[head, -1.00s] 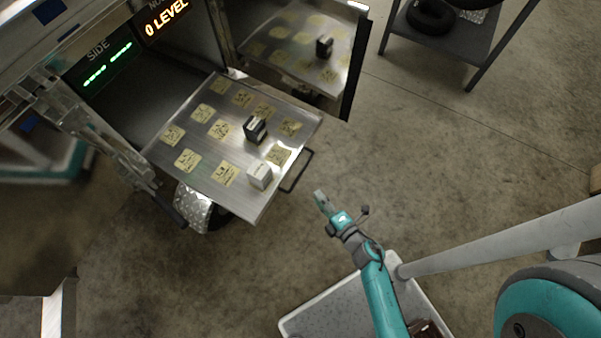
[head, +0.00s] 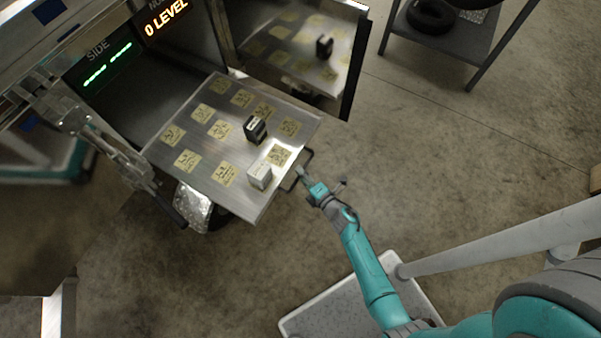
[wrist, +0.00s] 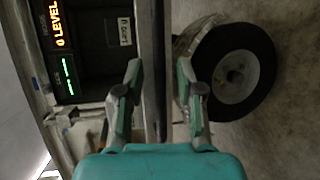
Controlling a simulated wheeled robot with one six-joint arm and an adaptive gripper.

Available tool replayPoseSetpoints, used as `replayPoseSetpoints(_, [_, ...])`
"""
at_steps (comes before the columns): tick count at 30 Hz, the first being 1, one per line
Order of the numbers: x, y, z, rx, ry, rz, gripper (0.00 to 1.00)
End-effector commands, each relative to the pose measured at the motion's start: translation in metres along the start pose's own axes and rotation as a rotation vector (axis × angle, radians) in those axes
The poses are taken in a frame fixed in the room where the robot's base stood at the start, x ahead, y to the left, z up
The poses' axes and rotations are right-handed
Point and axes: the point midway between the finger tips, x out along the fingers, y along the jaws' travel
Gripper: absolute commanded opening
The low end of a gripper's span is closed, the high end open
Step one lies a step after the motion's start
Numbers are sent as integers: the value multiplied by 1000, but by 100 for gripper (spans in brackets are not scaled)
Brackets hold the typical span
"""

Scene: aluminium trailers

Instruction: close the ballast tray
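The ballast tray (head: 203,172) is a flat metal sheet pulled out of the trailer's side opening, with yellow labels on it. A black block (head: 255,129) and a pale grey block (head: 259,176) stand on it. Its dark handle (head: 306,158) sticks out from the front edge. My gripper (head: 300,172) is at the handle in the head view; contact is unclear there. In the wrist view my gripper (wrist: 160,100) has its two fingers apart, with the tray's edge-on front (wrist: 154,60) running between them and beyond. The handle is hard to make out there.
An open door panel (head: 345,62) stands beside the tray's far end. A trailer wheel (wrist: 235,75) shows right of the fingers in the wrist view. A dark shelf (head: 440,40) with a tyre is at the upper right. The floor right of the tray is clear.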

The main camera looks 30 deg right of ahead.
Motion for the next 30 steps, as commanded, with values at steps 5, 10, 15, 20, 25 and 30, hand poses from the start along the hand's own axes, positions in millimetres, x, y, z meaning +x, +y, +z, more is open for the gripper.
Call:
replayPoseSetpoints(5, [9,0,-1,1,1,0,37])
replayPoseSetpoints(10, [10,0,0,0,0,0,37])
replayPoseSetpoints(15, [10,0,0,1,0,0,22])
replayPoseSetpoints(20, [10,0,0,1,0,0,0])
replayPoseSetpoints(25, [10,0,0,1,0,0,0])
replayPoseSetpoints(30, [14,1,-2,0,1,0,0])
